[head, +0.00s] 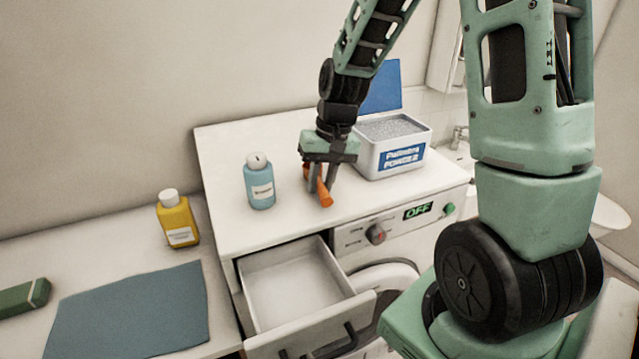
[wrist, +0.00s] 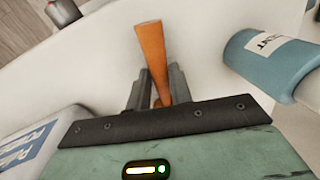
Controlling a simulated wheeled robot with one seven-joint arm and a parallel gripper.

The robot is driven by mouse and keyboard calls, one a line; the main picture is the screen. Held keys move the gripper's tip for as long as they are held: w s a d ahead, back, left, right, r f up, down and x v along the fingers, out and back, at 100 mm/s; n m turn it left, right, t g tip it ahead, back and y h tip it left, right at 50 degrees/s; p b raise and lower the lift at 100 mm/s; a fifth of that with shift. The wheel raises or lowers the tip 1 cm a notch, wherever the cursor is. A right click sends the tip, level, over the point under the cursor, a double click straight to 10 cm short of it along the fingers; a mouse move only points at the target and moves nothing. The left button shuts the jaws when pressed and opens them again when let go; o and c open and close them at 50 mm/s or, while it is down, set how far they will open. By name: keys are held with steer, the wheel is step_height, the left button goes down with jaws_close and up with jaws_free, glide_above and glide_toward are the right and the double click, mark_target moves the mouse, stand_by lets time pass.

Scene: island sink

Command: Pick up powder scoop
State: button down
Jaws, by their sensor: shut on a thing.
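The orange powder scoop (head: 323,191) is between the fingers of my gripper (head: 322,192), over the white top of the washing machine, left of the powder box. In the wrist view the scoop's orange handle (wrist: 152,58) sticks out past the fingers of my gripper (wrist: 155,85). The gripper is shut on it. I cannot tell whether the scoop touches the surface.
An open white powder box (head: 372,158) with a blue lid stands right of my gripper. A blue bottle (head: 259,185) stands to its left. The washer's drawer (head: 295,285) is pulled open below. A yellow bottle (head: 178,222) and a blue cloth (head: 130,315) are on the left counter.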

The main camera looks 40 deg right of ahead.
mark_target(321, 182)
step_height(321, 182, up, 10)
steer(key=b, duration=0.2)
stand_by(0.4)
